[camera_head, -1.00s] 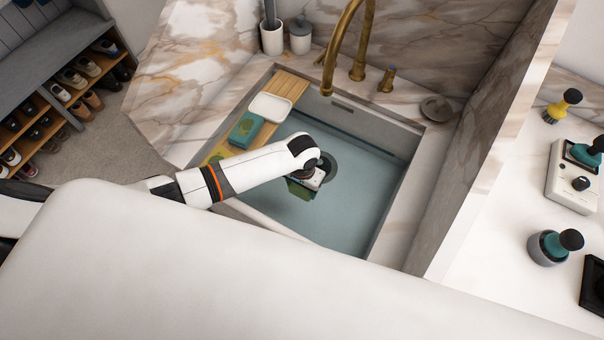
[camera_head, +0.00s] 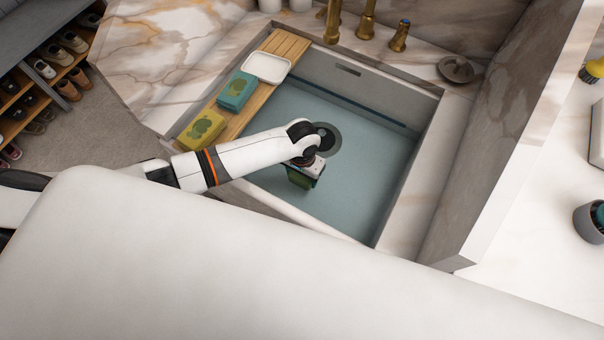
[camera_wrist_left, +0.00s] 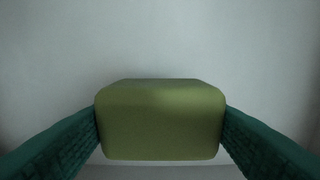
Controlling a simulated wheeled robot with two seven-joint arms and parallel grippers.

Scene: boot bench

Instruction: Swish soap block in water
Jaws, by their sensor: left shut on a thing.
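An olive-green soap block (camera_wrist_left: 161,122) is between the dark green ribbed fingers of my left gripper (camera_head: 301,179) in the left wrist view. The gripper is shut on it, and the fingers touch both its sides. In the head view, the gripper points down inside the sink basin (camera_head: 378,178), in front of the round drain (camera_head: 325,136). The soap's green edge (camera_head: 299,180) shows low at the fingers. The basin looks blue-grey, as if holding water; I cannot tell whether the soap is under the surface. My right gripper is not in view.
A wooden board (camera_head: 247,117) along the sink's left side holds a white dish (camera_head: 267,67), a teal block (camera_head: 237,91) and a yellow block (camera_head: 202,129). A brass faucet (camera_head: 333,22) stands behind. The basin's right part is clear.

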